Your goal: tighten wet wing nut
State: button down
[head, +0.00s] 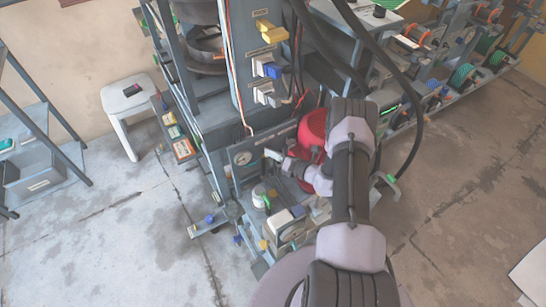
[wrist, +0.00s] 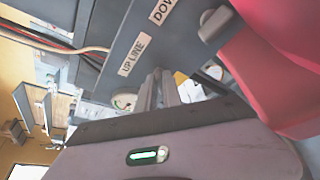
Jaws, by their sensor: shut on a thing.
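My gripper (head: 272,155) reaches left, in front of the grey gauge panel (head: 244,175) on the press's lower part. In the wrist view its two grey fingers (wrist: 158,92) are close together, just below the "UP LINE" label (wrist: 131,56). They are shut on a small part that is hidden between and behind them. I cannot make out the wing nut's shape or any wetness in either view. A round white gauge (head: 243,158) is left of my gripper. It also shows in the wrist view (wrist: 124,99), just left of the fingers.
A red rounded body (head: 312,128) stands close behind my wrist and fills the upper right of the wrist view (wrist: 275,65). Yellow, blue and grey levers (head: 270,32) stick out from the column above. A white stool (head: 127,92) stands left, with open floor before it.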

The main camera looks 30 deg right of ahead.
jog(key=shift+w+d+m+y+b, duration=0.15)
jog(key=shift+m+y+b, duration=0.15)
jog(key=shift+m+b, duration=0.25)
jog(key=shift+r+m, duration=0.15)
jog(key=shift+m, duration=0.1)
jog(key=c, duration=1.5)
grip_release()
jog(key=p+v, duration=0.5)
jog(key=v, duration=1.2)
jog(key=shift+s+f+p, duration=0.2)
jog(key=shift+f+p, duration=0.1)
jog(key=shift+f, duration=0.1)
